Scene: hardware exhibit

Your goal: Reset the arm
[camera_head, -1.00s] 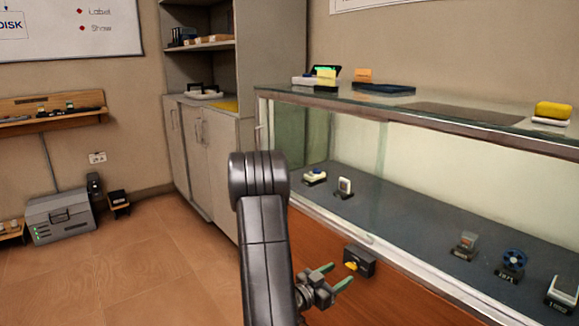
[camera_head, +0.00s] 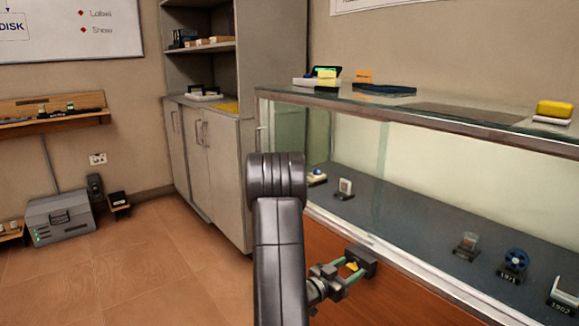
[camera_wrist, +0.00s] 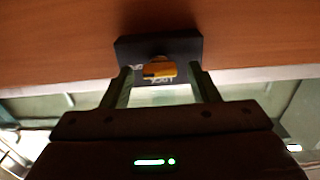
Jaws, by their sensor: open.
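My gripper (camera_head: 347,275) is open in the head view, low in front of the display case's wooden front. My dark arm rises in the middle of the picture. The green fingers reach toward a small black box (camera_head: 364,260) with a yellow part (camera_head: 352,266), fixed on the wooden panel. In the wrist view my gripper (camera_wrist: 161,80) has its two fingers apart, one to each side of the yellow part (camera_wrist: 158,69) on the black box (camera_wrist: 188,48). I cannot tell whether the fingers touch the box.
The glass display case (camera_head: 420,120) fills the right side, with small labelled exhibits inside and items on top. A grey cabinet (camera_head: 215,160) stands behind my arm. A grey box (camera_head: 60,218) sits on the floor at left. The tiled floor (camera_head: 150,270) is clear at front left.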

